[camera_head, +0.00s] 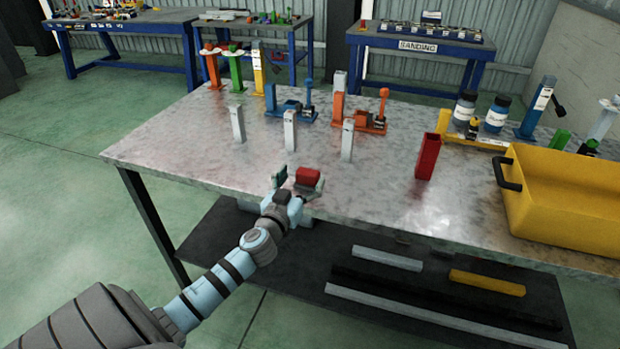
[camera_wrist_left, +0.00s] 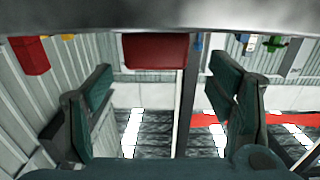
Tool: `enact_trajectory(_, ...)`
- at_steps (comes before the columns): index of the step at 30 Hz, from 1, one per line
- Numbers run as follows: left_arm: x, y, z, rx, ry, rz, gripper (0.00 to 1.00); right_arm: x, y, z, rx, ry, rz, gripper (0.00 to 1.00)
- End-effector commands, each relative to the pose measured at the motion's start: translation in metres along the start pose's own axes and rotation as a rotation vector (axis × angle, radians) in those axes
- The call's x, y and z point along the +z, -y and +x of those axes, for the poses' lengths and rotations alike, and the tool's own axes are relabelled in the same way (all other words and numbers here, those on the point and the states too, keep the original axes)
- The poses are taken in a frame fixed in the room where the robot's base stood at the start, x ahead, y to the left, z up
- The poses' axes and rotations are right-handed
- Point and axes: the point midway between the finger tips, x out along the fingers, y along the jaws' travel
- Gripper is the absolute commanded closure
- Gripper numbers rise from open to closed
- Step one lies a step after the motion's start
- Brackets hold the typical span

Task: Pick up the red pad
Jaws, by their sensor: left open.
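The red pad (camera_head: 308,176) is a small red block at the front edge of the metal table (camera_head: 200,165). My left gripper (camera_head: 296,182) is at that edge, with its dark green-faced fingers apart and the pad in line with the gap. In the left wrist view, which looks upside down, the pad (camera_wrist_left: 155,50) shows between the two open fingers (camera_wrist_left: 165,105), with clear space on both sides. The fingers do not appear to touch it. My right gripper is not in view.
Several white posts (camera_head: 290,130) stand behind the pad. A tall red box (camera_head: 428,157) and a yellow bin (camera_head: 565,198) are to the right. Blue and orange clamps (camera_head: 365,120) stand further back. A lower shelf (camera_head: 400,290) holds long bars. The table left of the pad is clear.

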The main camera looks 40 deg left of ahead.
Motion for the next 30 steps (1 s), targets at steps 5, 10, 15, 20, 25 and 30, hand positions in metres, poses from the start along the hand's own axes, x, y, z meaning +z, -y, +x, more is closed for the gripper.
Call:
enact_trajectory(5,0.002,-0.004,0.034,-0.002,-0.001,-0.001,0.25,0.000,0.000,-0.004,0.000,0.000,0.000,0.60)
enact_trajectory(10,0.003,-0.005,0.041,0.000,0.000,0.000,0.25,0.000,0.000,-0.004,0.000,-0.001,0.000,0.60)
enact_trajectory(15,0.003,-0.005,0.040,0.001,0.000,0.000,0.38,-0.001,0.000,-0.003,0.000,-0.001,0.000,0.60)
enact_trajectory(20,0.003,-0.005,0.040,0.000,0.000,0.001,0.63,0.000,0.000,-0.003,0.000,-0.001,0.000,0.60)
enact_trajectory(25,0.003,-0.005,0.040,0.000,0.000,0.001,0.82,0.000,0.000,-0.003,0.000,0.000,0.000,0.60)
enact_trajectory(30,0.002,-0.004,0.040,0.000,0.000,0.001,0.82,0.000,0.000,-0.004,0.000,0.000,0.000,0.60)
